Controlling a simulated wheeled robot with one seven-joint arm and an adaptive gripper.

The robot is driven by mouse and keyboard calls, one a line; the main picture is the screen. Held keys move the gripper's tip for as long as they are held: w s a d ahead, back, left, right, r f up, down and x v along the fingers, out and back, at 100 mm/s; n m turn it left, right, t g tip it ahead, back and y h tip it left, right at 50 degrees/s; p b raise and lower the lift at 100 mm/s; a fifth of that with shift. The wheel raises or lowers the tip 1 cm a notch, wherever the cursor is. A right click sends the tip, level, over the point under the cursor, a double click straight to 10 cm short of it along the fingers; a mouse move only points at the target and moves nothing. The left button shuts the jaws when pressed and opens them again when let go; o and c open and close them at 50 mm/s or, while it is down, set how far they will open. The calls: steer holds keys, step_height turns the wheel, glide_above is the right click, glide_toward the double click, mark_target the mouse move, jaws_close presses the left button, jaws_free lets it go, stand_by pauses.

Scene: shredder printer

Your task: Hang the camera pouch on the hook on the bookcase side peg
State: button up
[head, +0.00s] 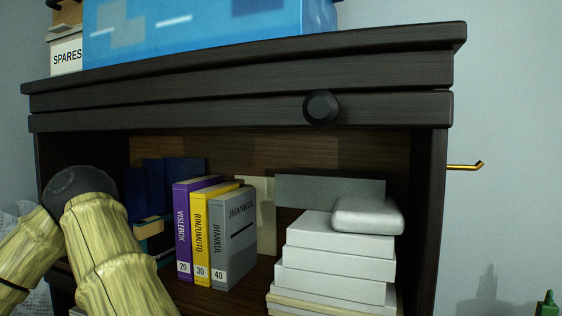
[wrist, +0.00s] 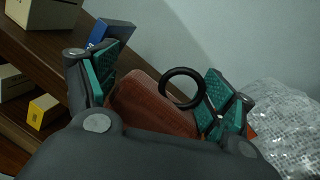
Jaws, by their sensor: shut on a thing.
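A reddish-brown pouch (wrist: 148,104) sits between the teal-padded fingers of my gripper (wrist: 164,88) in the wrist view. My gripper is shut on it. A black ring (wrist: 165,97) stands up at the pouch's right end, beside the right finger. The lower part of the pouch is hidden behind my gripper. In the head view, a gold hook peg (head: 464,166) sticks out from the right side of the dark bookcase (head: 440,110), its tip bent up. Nothing hangs on it. My gripper and the pouch are not in the head view; only my arm shows at the left.
The bookcase shelf holds upright books (head: 214,240) and a stack of white boxes (head: 333,270). A blue box (head: 210,30) stands on top. The wall right of the peg is clear. In the wrist view, a shiny bubble-wrap-like heap (wrist: 285,115) lies at the right.

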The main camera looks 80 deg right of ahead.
stand_by(0.4)
steer(key=s+a+f+y, duration=0.1)
steer(key=s+f, duration=0.3)
steer(key=f, duration=0.9)
steer(key=s+a+f, duration=0.1)
steer(key=s+f, duration=0.3)
steer(key=f, duration=1)
steer(key=s+r+p, duration=0.3)
steer(key=r+p, duration=0.7)
steer(key=r, duration=0.1)
steer(key=s+r+p, duration=0.3)
steer(key=r+p, duration=0.7)
steer(key=r, duration=0.2)
steer(key=shift+r+n, duration=0.15)
steer(key=shift+n, duration=0.25)
steer(key=s+f, duration=0.4)
steer(key=f, duration=0.1)
steer(key=s+f, duration=0.2)
steer(key=shift+s+f, duration=0.15)
steer(key=shift+f, duration=0.25)
